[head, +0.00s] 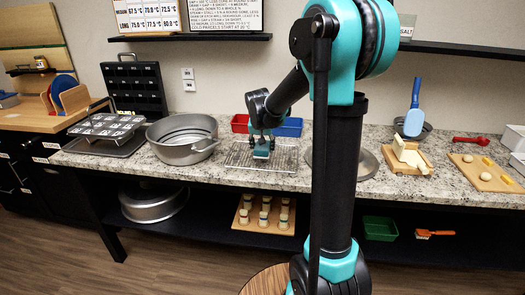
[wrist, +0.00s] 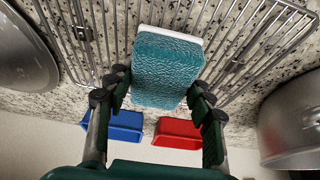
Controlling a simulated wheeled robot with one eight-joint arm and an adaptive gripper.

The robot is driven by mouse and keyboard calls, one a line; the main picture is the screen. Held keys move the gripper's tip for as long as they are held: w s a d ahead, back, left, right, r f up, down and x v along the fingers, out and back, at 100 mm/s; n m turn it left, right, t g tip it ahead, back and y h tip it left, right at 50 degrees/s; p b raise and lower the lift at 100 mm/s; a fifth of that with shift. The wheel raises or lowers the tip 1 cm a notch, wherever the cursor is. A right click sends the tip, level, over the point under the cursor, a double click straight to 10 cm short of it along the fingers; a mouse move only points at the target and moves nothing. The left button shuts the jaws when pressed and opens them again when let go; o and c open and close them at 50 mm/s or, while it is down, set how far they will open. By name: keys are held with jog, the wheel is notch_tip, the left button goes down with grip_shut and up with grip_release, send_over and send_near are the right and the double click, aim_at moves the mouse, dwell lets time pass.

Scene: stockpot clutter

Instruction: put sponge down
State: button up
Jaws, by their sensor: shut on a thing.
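The sponge (head: 261,154) is a teal block with a pale layer; in the wrist view the teal sponge (wrist: 166,70) shows between my fingers with its white edge away from me. My gripper (head: 261,138) is shut on it, with a finger on each side in the wrist view (wrist: 158,90). The sponge is over the wire cooling rack (head: 287,163) on the counter. I cannot tell whether it touches the rack bars. The rack also shows beyond the sponge in the wrist view (wrist: 245,45).
A large metal pot (head: 183,150) stands left of the rack. Red (head: 240,123) and blue (head: 289,127) bins stand behind it. A round metal lid (head: 358,163) lies to the right, partly behind my arm. Farther right is a cutting board (head: 403,168). The rack around the sponge is bare.

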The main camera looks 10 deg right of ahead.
jog(key=shift+f, duration=0.75)
jog(key=shift+f, duration=0.15)
jog(key=o, duration=1)
jog(key=v, duration=1.2)
jog(key=s+d+f+n, duration=0.1)
jog(key=s+f, duration=0.5)
jog(key=s, duration=0.2)
jog(key=s+d+f+n+y, duration=0.1)
jog(key=s+d+f, duration=0.1)
jog(key=s+f, duration=0.4)
jog(key=s+d+f+n, duration=0.1)
jog(key=s+f, duration=0.5)
jog(key=s, duration=0.6)
jog(key=shift+d+f+n, duration=0.1)
jog(key=shift+d+n, duration=0.2)
jog(key=shift+d, duration=0.4)
